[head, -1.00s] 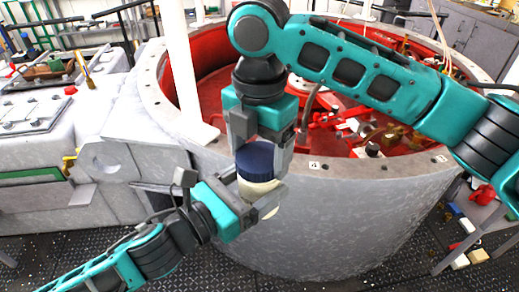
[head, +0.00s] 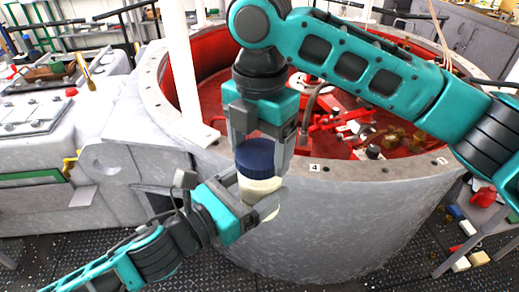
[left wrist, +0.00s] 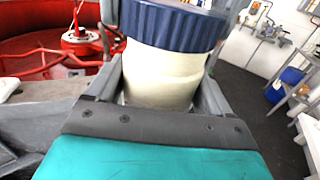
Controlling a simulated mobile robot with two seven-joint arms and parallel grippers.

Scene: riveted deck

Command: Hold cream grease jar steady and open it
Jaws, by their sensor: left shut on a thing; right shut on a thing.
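The grease jar has a cream body (head: 261,187) and a ribbed dark blue lid (head: 256,157). It is held in the air in front of the big round grey housing, and the lid sits on the body. My left gripper (head: 256,195) is shut around the cream body from the lower left. My right gripper (head: 259,143) comes down from above and is shut on the lid. In the left wrist view the cream body (left wrist: 163,75) stands between my left fingers, with the blue lid (left wrist: 172,25) above it. The jar's bottom is partly hidden by the left gripper.
The round grey housing (head: 335,215) with a red interior (head: 330,120) stands right behind the jar. A white post (head: 183,75) rises left of my right gripper. Grey machinery (head: 60,130) fills the left. A low rack with coloured parts (head: 470,230) is at the right.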

